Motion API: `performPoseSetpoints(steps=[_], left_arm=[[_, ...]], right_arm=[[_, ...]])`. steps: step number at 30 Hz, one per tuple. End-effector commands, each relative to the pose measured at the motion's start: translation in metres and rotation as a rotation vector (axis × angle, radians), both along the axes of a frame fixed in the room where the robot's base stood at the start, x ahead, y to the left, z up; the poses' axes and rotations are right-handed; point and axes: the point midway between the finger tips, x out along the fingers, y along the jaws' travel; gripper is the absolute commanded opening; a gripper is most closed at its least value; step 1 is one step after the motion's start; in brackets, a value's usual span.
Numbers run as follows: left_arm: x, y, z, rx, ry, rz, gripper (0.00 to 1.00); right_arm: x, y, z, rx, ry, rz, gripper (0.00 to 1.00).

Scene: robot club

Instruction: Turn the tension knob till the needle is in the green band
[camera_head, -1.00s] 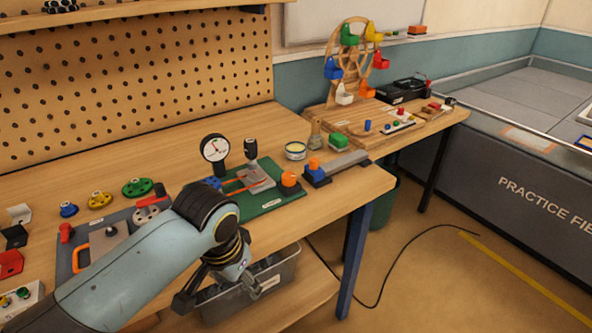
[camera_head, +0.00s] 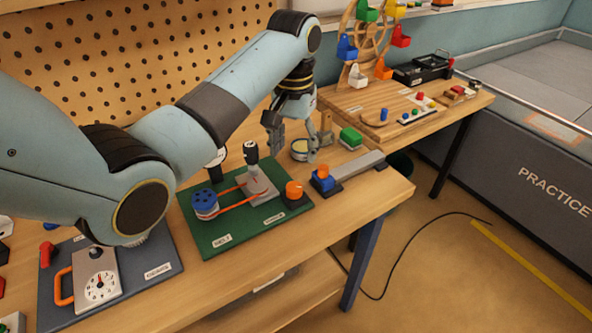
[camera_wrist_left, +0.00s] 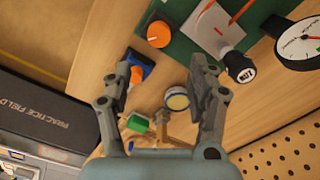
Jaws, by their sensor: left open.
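The green board (camera_head: 222,236) lies on the bench with an orange knob (camera_head: 294,189) at its right end, beside a label too small to read surely. The orange knob also shows in the left wrist view (camera_wrist_left: 158,33), with a pale line on top. The round white gauge (camera_wrist_left: 303,43) is cut off at the wrist view's right edge; its red needle shows, but its place against the green band cannot be told. My arm mostly hides the gauge in the head view. My left gripper (camera_head: 293,143) is open and empty, above the bench behind the orange knob.
A black-topped post (camera_head: 250,153) and a blue pulley (camera_head: 204,203) with an orange belt stand on the board. A blue-and-orange block (camera_head: 323,179), a round tin (camera_head: 300,148) and a green block (camera_head: 350,138) are close by. A dial box (camera_head: 99,283) sits at left.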

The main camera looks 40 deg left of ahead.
Motion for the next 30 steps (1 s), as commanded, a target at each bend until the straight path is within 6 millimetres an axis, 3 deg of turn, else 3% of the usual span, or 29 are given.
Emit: performPoseSetpoints(steps=[10,15,21,28,30], left_arm=[[-0.002,-0.001,-0.064,0.000,0.004,0.000,0.58],[-0.002,-0.001,-0.091,-0.001,0.003,-0.001,0.58],[-0.002,-0.001,-0.104,0.000,0.001,-0.002,0.58],[-0.002,-0.001,-0.105,0.000,0.000,-0.002,0.58],[-0.002,-0.001,-0.105,0.000,0.000,-0.002,0.52]], right_arm=[[-0.021,-0.014,0.001,-0.016,0.030,0.004,0.40],[-0.016,-0.014,0.000,-0.016,0.023,0.005,0.40],[-0.007,-0.008,0.000,-0.010,0.009,0.003,0.40],[-0.008,0.001,-0.001,0.001,0.010,-0.001,0.40],[-0.008,0.001,-0.001,0.001,0.010,-0.001,0.40]])
